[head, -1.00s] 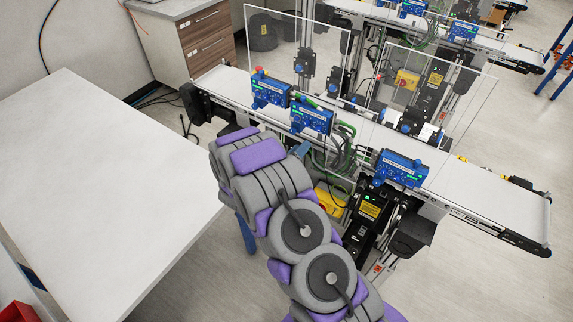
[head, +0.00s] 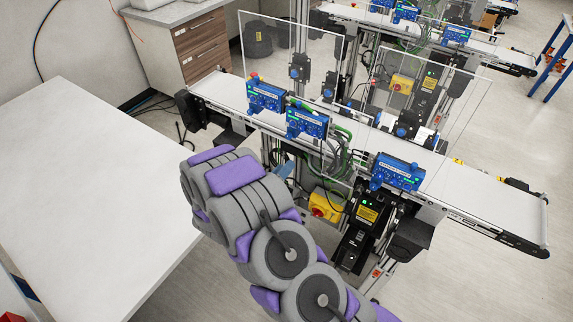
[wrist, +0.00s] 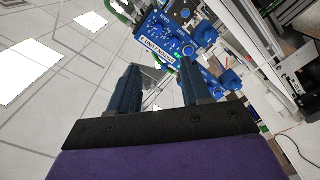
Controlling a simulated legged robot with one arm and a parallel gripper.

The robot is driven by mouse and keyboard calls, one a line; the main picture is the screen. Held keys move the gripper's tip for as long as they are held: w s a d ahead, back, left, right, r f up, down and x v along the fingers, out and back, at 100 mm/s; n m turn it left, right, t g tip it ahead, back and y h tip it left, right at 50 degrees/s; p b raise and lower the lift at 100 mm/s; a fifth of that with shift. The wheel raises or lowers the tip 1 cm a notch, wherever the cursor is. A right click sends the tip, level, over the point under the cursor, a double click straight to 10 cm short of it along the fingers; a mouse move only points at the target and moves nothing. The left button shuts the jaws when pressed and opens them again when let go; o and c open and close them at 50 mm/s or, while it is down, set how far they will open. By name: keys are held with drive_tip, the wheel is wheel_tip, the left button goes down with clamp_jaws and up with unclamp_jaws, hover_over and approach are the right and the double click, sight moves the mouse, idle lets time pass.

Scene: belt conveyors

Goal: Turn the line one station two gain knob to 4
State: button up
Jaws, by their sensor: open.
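Three blue control boxes sit along the near conveyor in the head view: a left one (head: 265,96), a middle one (head: 307,122) and a right one (head: 398,172). Their labels are too small there to tell the station. My gripper (wrist: 160,74) is open and empty, apart from the box. In the head view my arm mostly hides it.
A white table (head: 90,190) fills the left. Clear upright panels (head: 290,60) stand along the near conveyor (head: 480,195). A yellow switch box (head: 325,205) and cables hang below it. A second conveyor line (head: 470,45) stands behind. Floor is open at lower right.

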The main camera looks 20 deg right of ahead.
drive_tip(key=m+b, duration=1.2)
approach(313, 135)
drive_tip(key=shift+t, duration=0.3)
drive_tip(key=x, duration=0.8)
drive_tip(key=shift+s+d+f, duration=0.1)
drive_tip(key=shift+d+f, duration=0.05)
drive_tip(key=shift+f, duration=0.05)
drive_tip(key=shift+c, duration=0.5)
clamp_jaws()
